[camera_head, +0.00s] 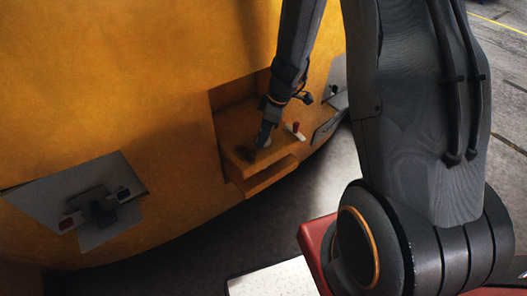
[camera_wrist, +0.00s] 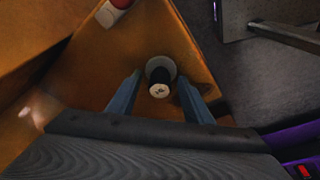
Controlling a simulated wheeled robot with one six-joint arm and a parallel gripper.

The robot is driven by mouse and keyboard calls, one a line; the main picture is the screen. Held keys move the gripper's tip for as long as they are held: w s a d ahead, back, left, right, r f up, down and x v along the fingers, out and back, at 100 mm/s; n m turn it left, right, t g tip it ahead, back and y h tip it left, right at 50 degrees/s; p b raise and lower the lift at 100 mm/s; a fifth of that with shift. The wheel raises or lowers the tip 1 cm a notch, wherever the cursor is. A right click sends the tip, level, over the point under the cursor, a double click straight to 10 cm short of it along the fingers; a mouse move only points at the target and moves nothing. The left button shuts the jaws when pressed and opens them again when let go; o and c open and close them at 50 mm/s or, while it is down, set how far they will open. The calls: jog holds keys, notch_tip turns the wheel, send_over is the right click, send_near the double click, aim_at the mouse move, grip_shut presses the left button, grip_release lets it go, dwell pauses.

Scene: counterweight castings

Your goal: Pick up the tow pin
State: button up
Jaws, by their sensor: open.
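What looks like the tow pin (camera_wrist: 158,88), a dark upright cylinder with a pale round end and a grey disc at its base, stands on the orange ledge in the wrist view. My gripper (camera_wrist: 159,78) is open, with one blue-grey finger on each side of the pin. I see gaps between the fingers and the pin; its depth between them is hard to judge. In the head view my gripper (camera_head: 265,137) reaches down into the recess of the orange casting, and it mostly hides the pin.
A red and white piece (camera_head: 295,130) lies on the ledge (camera_head: 262,178) to the right of my gripper; it also shows in the wrist view (camera_wrist: 118,8). The recess walls of the orange casting (camera_head: 130,80) stand close around. A grey plate with a bracket (camera_head: 95,205) is at left.

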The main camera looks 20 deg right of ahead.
grip_shut()
jog(key=shift+r, duration=0.1)
jog(key=shift+r, duration=0.1)
notch_tip(320, 180, up, 28)
jog(key=b, duration=0.1)
dwell(0.7)
